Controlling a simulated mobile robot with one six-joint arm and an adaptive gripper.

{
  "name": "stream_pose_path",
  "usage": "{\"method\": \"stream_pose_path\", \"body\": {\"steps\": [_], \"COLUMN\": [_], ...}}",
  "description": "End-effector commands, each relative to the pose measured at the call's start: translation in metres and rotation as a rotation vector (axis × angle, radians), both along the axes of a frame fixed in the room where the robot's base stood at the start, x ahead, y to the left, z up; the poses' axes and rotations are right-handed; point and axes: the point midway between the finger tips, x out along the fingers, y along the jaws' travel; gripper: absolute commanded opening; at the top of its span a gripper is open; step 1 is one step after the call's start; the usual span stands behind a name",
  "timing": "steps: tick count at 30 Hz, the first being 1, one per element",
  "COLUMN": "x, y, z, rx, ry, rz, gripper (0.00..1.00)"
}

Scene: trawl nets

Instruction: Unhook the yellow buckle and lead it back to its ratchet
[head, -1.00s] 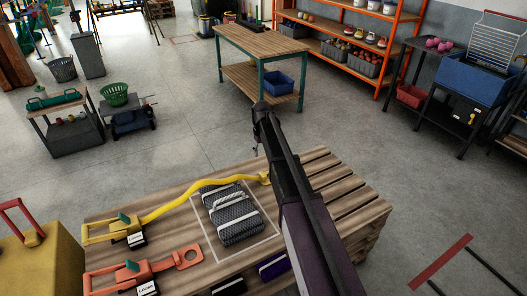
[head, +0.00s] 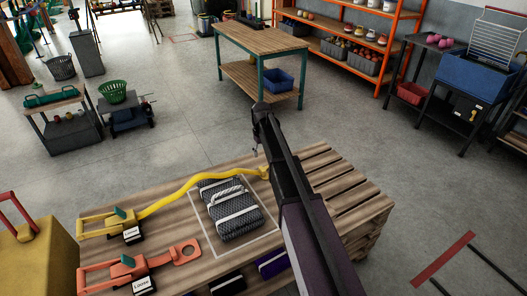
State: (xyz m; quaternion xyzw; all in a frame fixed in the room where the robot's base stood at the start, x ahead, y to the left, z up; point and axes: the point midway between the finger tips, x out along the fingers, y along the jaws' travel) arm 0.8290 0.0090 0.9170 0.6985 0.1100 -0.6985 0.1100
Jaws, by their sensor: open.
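The yellow strap (head: 185,189) runs over the pallet table (head: 340,186) from the yellow ratchet (head: 98,224) at the left to the yellow buckle (head: 264,172) at the right. The strap passes along the far side of a folded grey net bundle (head: 231,208) with white bands. The buckle sits close beside my arm, which partly hides it; I cannot tell how it is hooked. My gripper (head: 257,152) is open, above the pallet's far edge near the buckle, and small in view. Nothing shows between its fingers.
An orange ratchet with a ringed strap end (head: 186,252) lies at the near left, with a label reading "Loose". Dark and purple pouches (head: 273,263) lie at the near edge. A yellow box (head: 40,258) stands left.

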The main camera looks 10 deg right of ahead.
Motion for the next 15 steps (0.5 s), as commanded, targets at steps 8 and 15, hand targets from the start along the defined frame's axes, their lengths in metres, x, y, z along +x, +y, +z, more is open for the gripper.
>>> {"method": "stream_pose_path", "body": {"steps": [8,15], "x": [0.000,0.000], "y": [0.001,0.001], "z": [-0.026,-0.044], "rx": [0.000,0.000], "ry": [0.000,0.000], "rz": [0.001,0.001], "gripper": [0.66,0.66]}}
